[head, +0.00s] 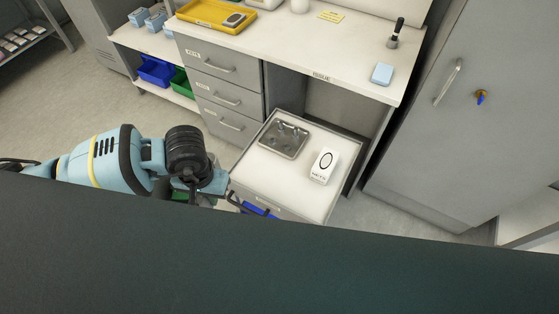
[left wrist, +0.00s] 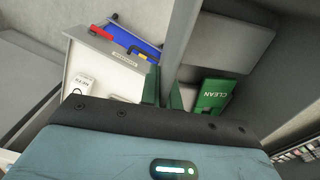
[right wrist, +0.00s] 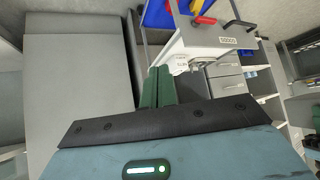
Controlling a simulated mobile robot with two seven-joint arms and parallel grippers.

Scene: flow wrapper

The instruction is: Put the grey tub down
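The grey tub shows only in part. In the left wrist view its grey wall (left wrist: 184,40) runs up from between the fingers of my left gripper (left wrist: 163,92), which is shut on it. In the head view my left gripper (head: 205,190) is beside the white cart; the tub and my right gripper are not visible there, with a dark surface filling the bottom.
The white-topped cart (head: 265,170) carries a metal tray (head: 283,138) and a white box (head: 324,166). Behind it stands a bench (head: 300,60) with drawers. A grey cabinet (head: 480,130) is at right. Floor is bare at left.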

